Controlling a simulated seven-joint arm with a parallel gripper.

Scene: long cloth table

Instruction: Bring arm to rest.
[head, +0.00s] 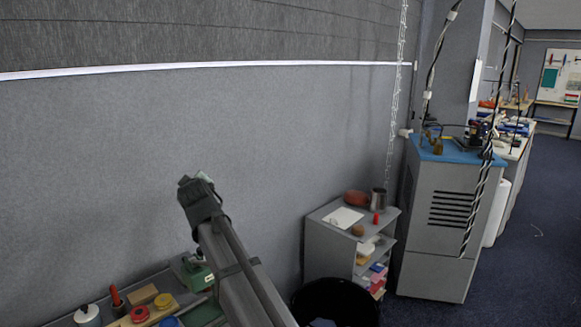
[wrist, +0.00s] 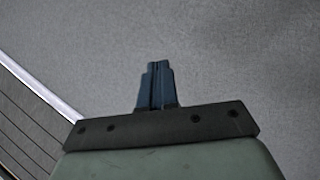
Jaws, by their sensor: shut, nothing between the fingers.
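My gripper (wrist: 157,66) shows in the wrist view. Its two dark blue fingers are shut together, with nothing between them. They point up in the picture against a plain grey surface and touch nothing that I can see. In the head view my arm rises from the bottom middle, raised in front of the grey wall (head: 110,150). The gripper's fingers cannot be made out in that view.
Jars, lids and a green item (head: 197,273) stand on a surface at the lower left. A dark round bin (head: 335,299), a grey shelf unit (head: 328,238) and a grey cabinet (head: 436,235) stand to the right. Open floor (head: 540,230) lies at far right.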

